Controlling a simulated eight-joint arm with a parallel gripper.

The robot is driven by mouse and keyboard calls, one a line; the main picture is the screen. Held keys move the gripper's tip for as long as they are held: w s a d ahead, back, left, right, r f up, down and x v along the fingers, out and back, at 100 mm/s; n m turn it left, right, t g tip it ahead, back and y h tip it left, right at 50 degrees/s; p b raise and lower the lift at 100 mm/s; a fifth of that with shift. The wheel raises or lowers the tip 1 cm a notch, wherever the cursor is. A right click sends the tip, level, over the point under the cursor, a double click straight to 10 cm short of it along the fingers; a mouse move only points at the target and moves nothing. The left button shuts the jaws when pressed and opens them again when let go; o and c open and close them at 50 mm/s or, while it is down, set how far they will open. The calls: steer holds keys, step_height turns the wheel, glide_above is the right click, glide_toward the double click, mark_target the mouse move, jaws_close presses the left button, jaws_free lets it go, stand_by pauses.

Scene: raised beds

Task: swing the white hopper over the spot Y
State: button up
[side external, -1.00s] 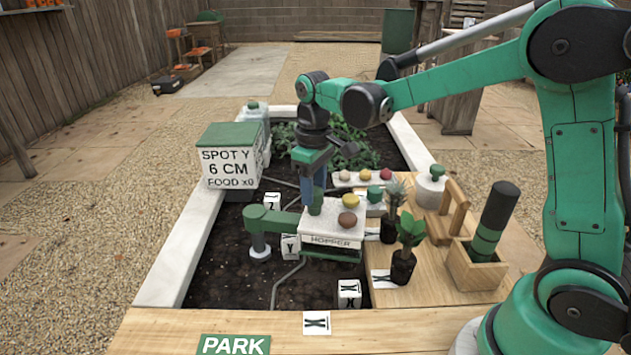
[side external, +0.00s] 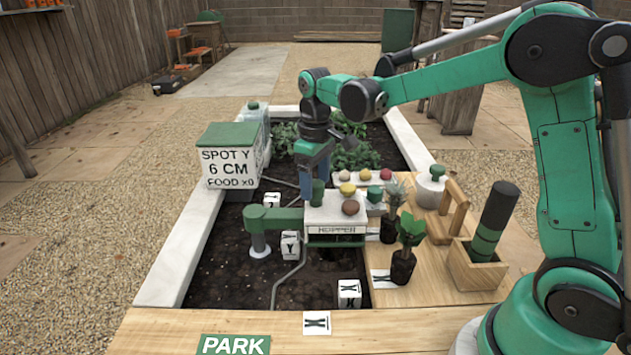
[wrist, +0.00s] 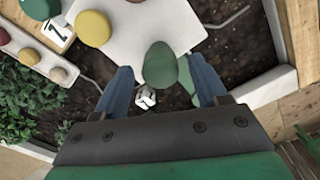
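The white hopper (side external: 345,214), labelled HOPPER, hangs over the soil on a green swing arm (side external: 275,218) from a post at the bed's left. A green knob (side external: 318,193) stands on its left part; the knob also shows in the wrist view (wrist: 160,66). My gripper (side external: 317,183) points down at the knob. In the wrist view its blue fingers (wrist: 160,75) stand either side of the knob with visible gaps. The white Y cube (side external: 290,245) sits on the soil left of and nearer than the hopper, which is not over it.
A Z cube (side external: 272,201) lies farther back and an X cube (side external: 349,293) nearer. A box reading SPOT Y 6 CM FOOD x0 (side external: 228,165) stands at the left rim. Potted plants (side external: 405,255) and a wooden caddy (side external: 475,268) stand on the right bench.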

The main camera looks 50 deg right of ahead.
steer(key=shift+r, duration=3.5)
steer(key=shift+s+a+r, duration=0.1)
steer(key=shift+s+a, duration=0.05)
steer(key=shift+s, duration=0.1)
steer(key=s+a+f+m+t, duration=0.1)
steer(key=s+t, duration=0.2)
steer(key=s, duration=0.2)
steer(key=s+a+f+m+t, duration=0.2)
steer(key=s+t, duration=0.2)
steer(key=s, duration=0.2)
steer(key=shift+a+f, duration=0.25)
steer(key=shift+a, duration=0.05)
